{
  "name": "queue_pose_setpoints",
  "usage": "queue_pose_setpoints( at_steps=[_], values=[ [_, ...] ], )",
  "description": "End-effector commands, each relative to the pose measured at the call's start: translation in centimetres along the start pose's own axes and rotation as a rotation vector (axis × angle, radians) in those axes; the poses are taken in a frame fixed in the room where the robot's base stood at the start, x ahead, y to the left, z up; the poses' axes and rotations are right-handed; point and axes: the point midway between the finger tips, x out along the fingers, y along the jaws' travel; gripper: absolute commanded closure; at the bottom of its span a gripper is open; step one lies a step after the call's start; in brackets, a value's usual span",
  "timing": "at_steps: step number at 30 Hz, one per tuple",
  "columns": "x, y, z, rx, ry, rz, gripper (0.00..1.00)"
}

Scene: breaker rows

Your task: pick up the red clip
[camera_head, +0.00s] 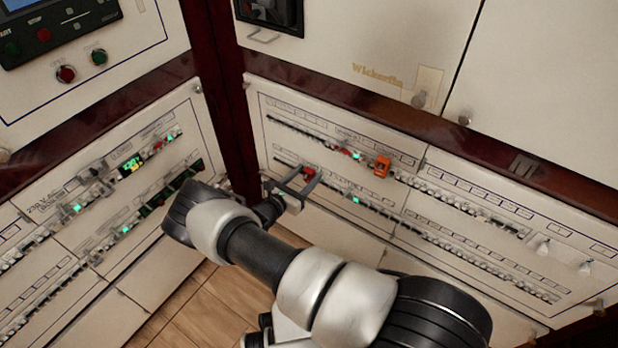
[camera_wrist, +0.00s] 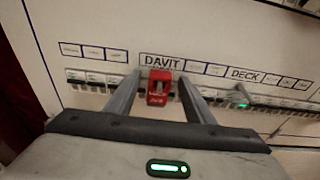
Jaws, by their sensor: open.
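The red clip (camera_wrist: 160,88) is on the breaker row below the "DAVIT" label in the wrist view. It lies between the two grey fingers of my gripper (camera_wrist: 161,80). The fingers are open, with a gap showing on each side of the clip; the exact depth of the fingertips is unclear. In the head view the small red clip (camera_head: 309,173) shows by the fingertips of my gripper (camera_head: 294,184), at the lower breaker row of the right panel. Part of the row is hidden behind my arm.
An orange-red clip (camera_head: 382,166) sits on the upper breaker row to the right. A lit green indicator (camera_wrist: 241,103) is right of the fingers. The left panel (camera_head: 75,225) stands at an angle beside the dark red corner post (camera_head: 222,110). Wooden floor (camera_head: 205,305) shows below.

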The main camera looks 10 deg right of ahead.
Motion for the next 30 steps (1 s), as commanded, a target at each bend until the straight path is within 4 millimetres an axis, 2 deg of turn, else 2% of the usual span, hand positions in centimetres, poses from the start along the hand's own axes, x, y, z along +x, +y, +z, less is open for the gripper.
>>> queue_pose_setpoints(
  at_steps=[5,8,13,14,24,30],
  values=[
    [0.1,0.1,0.0,0.0,0.0,0.001,0.52],
    [0.1,0.1,0.0,0.0,0.0,0.001,0.65],
    [0.0,0.1,0.0,0.0,0.0,0.001,0.94],
    [0.0,0.1,0.0,0.0,0.0,0.001,0.95],
    [0.0,0.1,0.4,-0.001,0.0,0.002,0.95],
    [-2.3,0.2,0.0,-0.001,0.001,0.004,0.95]
  ],
)
